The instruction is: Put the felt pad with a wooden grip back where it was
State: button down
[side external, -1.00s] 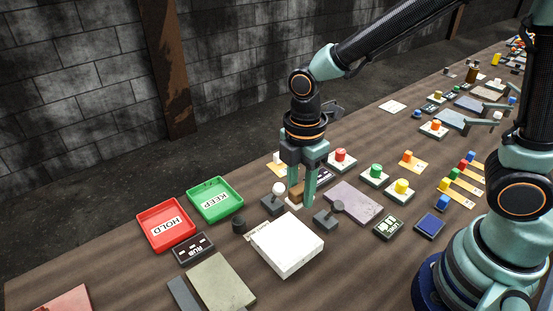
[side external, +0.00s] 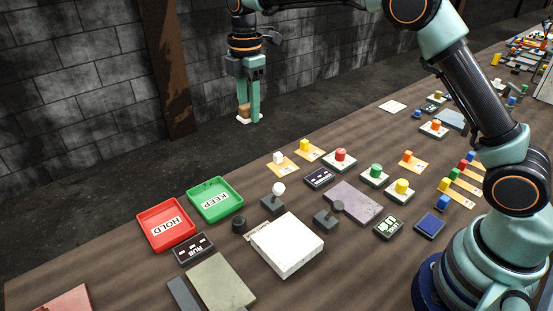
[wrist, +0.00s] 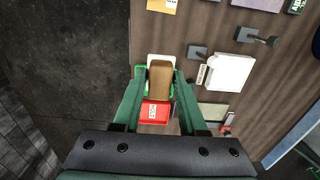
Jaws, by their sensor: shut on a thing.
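My gripper (side external: 249,112) is shut on the felt pad with a wooden grip (side external: 243,110) and holds it high in the air. In the side view it appears beyond the far edge of the table, against the dark wall and floor. The brown wooden block sits between the fingers, with the white felt below it. In the wrist view the wooden grip (wrist: 160,82) is between the two green fingers, with white felt showing at its far end. The held pad partly covers the trays beneath it in that view.
A green KEEP tray (side external: 232,213) and a red HOLD tray (side external: 148,221) stand near the table's far left edge. A white box (side external: 287,250), a white-knobbed lever (side external: 279,190), a dark-knobbed lever (side external: 338,207) and a purple-grey slab (side external: 355,203) lie nearby, with several coloured buttons.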

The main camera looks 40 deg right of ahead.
aim_at(253, 180)
jog(key=shift+w+d+r, duration=0.1)
jog(key=shift+w+d, duration=0.15)
jog(key=shift+w, duration=0.2)
jog(key=shift+f, duration=0.35)
notch_tip(253, 180, down, 19)
jog(key=shift+f, duration=0.1)
jog(key=shift+c, duration=2.3)
grip_release()
jog(key=shift+f, duration=0.1)
